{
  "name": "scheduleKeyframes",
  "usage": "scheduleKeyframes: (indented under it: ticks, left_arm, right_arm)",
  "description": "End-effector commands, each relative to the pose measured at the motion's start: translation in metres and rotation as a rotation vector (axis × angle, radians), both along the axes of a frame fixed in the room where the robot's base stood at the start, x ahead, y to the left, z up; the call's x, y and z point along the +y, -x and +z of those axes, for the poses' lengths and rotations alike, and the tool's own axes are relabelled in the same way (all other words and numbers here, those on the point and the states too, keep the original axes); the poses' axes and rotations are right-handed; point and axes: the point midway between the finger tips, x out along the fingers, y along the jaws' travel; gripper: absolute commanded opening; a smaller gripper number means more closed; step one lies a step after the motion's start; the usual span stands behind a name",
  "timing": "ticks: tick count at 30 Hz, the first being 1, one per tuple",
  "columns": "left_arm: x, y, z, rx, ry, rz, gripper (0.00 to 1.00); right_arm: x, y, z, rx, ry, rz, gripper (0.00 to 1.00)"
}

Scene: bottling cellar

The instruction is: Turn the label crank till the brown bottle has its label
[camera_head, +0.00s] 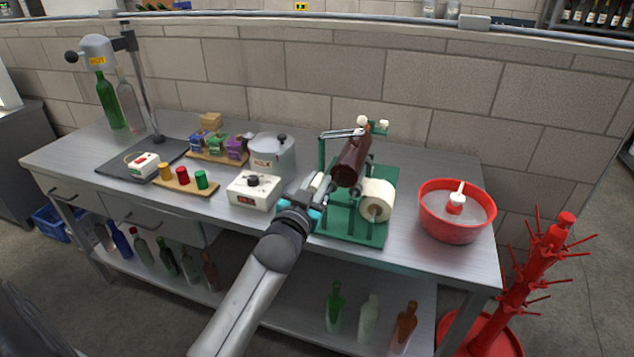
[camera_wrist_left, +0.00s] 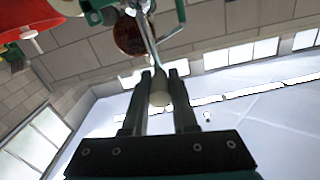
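The brown bottle (camera_head: 352,162) lies tilted on the green labelling machine (camera_head: 385,235); the side I see is plain dark brown. Its round end also shows in the left wrist view (camera_wrist_left: 130,38). A cream label roll (camera_head: 376,202) sits on the machine's front. My left gripper (camera_head: 312,198) is at the machine's left side, at the crank. In the left wrist view the crank's pale knob (camera_wrist_left: 160,93) sits between the fingers and fills the gap at their tips, so the gripper looks shut on it. The metal crank arm (camera_wrist_left: 147,45) runs up from the knob. My right gripper is not in view.
A white control box (camera_head: 253,192) and a steel pot (camera_head: 272,153) stand left of my gripper. A red basin (camera_head: 455,222) stands right of the machine, and a red bottle tree (camera_head: 530,270) stands on the floor. Several bottles stand on the shelf below.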

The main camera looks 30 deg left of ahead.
Motion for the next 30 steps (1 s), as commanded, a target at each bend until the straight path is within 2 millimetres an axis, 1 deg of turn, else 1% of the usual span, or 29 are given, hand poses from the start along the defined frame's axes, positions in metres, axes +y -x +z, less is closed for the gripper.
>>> scheduleKeyframes:
  ticks: [1, 6, 30]
  left_arm:
    - [-0.0001, 0.0001, -0.0001, 0.000, 0.000, 0.000, 0.19]
    - [-0.0001, 0.0002, -0.0002, 0.000, 0.000, 0.000, 0.00]
    - [-0.0004, 0.0002, -0.0007, 0.001, 0.001, 0.000, 0.00]
  right_arm:
    - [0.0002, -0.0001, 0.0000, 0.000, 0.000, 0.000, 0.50]
    - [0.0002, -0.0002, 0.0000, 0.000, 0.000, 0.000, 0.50]
    - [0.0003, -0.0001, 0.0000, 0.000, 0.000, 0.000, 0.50]
